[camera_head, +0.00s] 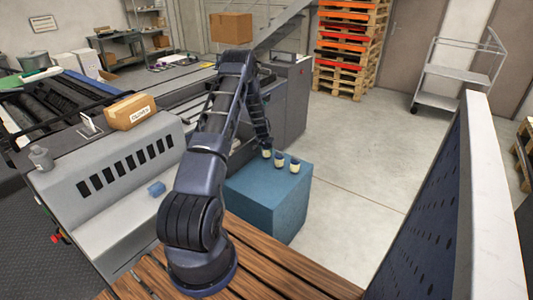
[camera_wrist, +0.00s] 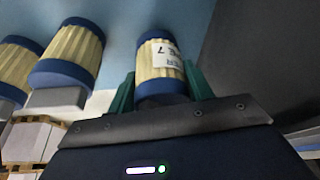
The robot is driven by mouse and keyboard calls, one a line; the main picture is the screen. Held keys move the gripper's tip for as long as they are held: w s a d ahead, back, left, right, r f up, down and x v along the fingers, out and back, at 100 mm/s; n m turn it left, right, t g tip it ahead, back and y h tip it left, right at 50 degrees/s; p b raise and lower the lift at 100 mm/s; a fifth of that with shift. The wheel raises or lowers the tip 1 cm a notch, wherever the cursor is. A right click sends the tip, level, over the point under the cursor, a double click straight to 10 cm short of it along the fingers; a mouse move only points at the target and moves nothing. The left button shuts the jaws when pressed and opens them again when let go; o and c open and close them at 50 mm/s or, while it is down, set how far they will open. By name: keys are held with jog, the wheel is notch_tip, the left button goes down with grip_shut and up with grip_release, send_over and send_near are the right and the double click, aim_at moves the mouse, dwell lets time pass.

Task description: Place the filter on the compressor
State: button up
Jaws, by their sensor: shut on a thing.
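My gripper (camera_head: 266,147) is at the far edge of a blue block (camera_head: 268,204). In the wrist view its two green fingers (camera_wrist: 161,84) are shut on a filter (camera_wrist: 157,52), a cream pleated cylinder with dark blue ends and a white label. In the head view this filter (camera_head: 267,154) shows just below the fingers; I cannot tell whether it touches the block. Two similar filters, the middle one (camera_head: 280,160) and the near one (camera_head: 294,166), stand upright on the block. I cannot tell for certain which thing is the compressor.
A perforated panel (camera_head: 445,200) stands at right. Stacked pallets (camera_head: 350,50) and a cart (camera_head: 450,80) are behind. The floor between is clear.

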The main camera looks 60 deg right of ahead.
jog(key=shift+f, duration=0.9)
jog(key=shift+f, duration=0.1)
jog(key=o, duration=1)
jog(key=v, duration=1.2)
